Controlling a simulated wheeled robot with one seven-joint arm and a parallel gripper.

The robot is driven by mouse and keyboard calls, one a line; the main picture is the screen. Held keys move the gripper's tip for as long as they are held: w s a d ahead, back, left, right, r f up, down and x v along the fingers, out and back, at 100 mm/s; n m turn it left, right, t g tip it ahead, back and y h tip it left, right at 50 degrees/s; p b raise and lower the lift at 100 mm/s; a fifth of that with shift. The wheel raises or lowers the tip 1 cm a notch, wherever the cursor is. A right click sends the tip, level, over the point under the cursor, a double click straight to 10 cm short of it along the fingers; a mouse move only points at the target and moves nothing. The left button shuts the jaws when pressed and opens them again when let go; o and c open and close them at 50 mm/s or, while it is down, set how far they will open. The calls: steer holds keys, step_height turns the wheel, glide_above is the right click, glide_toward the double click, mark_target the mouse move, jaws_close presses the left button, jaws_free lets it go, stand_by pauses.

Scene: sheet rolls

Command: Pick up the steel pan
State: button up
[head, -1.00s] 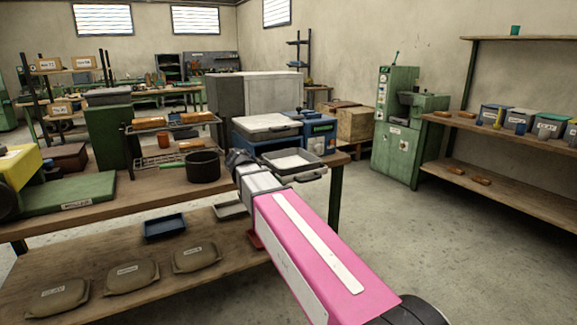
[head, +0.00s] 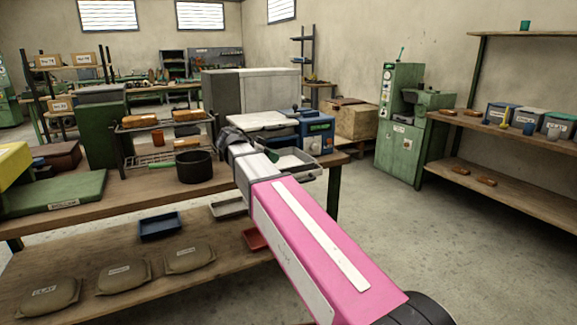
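A shallow grey rectangular pan (head: 297,161) with a pale inside stands at the right end of the workbench, in front of a blue machine; I take it for the steel pan. My arm hides its left part. A small dark green piece (head: 271,155) shows at its left edge. My gripper (head: 229,137) is at the end of my pink and grey arm, left of the pan in the picture. It is seen from behind, so its fingers are unclear and I cannot tell whether it is open. I see nothing held in it.
A dark round pot (head: 194,166) stands left of my gripper, near a wire rack (head: 160,142) with brown blocks. A blue machine (head: 317,130) stands behind the pan. Trays and sacks lie on the lower shelf (head: 100,250). Floor to the right (head: 430,250) is clear.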

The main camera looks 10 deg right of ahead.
steer(key=x, duration=1)
steer(key=shift+d+f, duration=0.15)
steer(key=shift+f, duration=0.1)
jaws_close()
